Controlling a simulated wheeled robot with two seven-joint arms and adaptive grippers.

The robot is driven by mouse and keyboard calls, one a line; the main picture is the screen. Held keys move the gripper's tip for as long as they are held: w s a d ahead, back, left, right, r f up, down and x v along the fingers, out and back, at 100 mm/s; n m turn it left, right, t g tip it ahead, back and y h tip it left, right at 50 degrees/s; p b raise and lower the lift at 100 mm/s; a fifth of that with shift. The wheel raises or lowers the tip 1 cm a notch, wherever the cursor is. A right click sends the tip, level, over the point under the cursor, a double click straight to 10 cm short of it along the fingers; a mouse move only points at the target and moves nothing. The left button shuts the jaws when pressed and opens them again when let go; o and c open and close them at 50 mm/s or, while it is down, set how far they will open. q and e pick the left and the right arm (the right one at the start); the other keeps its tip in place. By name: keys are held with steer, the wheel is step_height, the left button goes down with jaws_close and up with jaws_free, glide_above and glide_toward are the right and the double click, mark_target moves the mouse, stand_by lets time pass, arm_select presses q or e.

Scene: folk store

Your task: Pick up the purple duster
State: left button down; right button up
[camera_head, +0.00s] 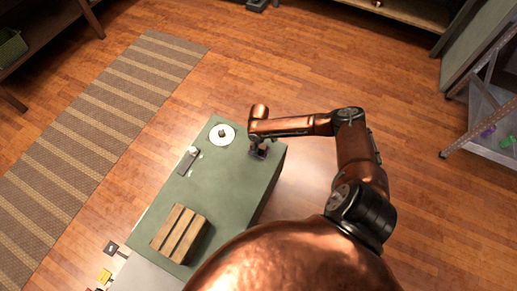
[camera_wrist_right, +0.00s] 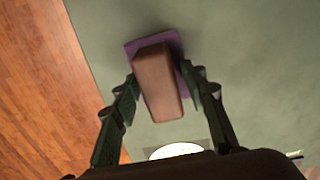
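The purple duster (camera_head: 260,155) lies near the far right corner of the green table top, mostly hidden by my right arm in the head view. In the right wrist view the duster (camera_wrist_right: 158,85) shows a brown block-shaped handle on a purple base. My right gripper (camera_wrist_right: 160,78) is pointed down over it. Its two fingers are apart, one on each side of the duster, with slim gaps beside the brown handle. I see no clear contact. My left gripper is not in view.
On the green table (camera_head: 228,190) stand a white disc with a dark knob (camera_head: 222,133), a grey block-like item (camera_head: 187,160) and a slatted wooden crate (camera_head: 180,234). A striped rug (camera_head: 90,130) lies left of the table. A rack (camera_head: 488,130) stands at the right.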

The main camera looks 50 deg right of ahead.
mark_target(260, 154)
steer(key=c, duration=1)
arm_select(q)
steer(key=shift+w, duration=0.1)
arm_select(e)
steer(key=shift+r, duration=0.15)
